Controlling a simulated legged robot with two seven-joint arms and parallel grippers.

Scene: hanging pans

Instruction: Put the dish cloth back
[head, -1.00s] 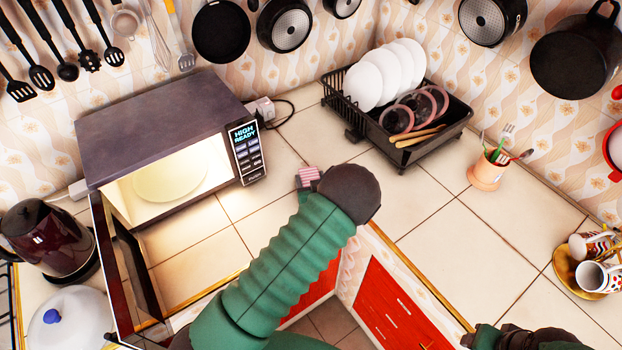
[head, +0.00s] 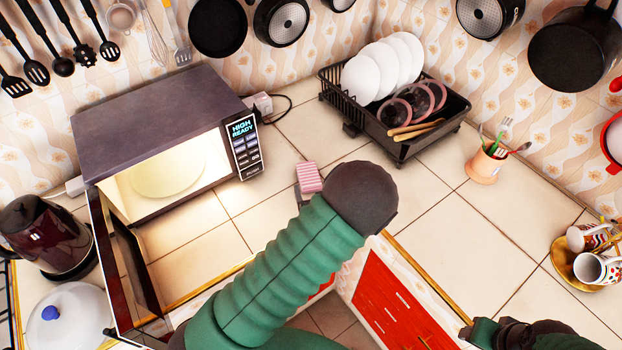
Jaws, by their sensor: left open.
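A small pink-and-white striped piece (head: 309,178), seemingly the folded dish cloth, shows above the counter right of the microwave. My green left arm comes in from the lower left, its dark rounded joint right of the cloth. My left gripper (head: 299,191) is mostly hidden behind this arm; a small grey part shows at the cloth's left edge. It is open, and I cannot tell whether it touches the cloth. My right arm's dark end (head: 530,336) shows at the bottom right; its fingers cannot be made out.
The microwave (head: 160,115) stands open and lit on the left, its door (head: 125,260) swung toward me. A dish rack (head: 440,130) with plates stands at the back. A cutlery cup (head: 484,167) and a mug saucer (head: 565,258) stand right. Tiled counter between is clear.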

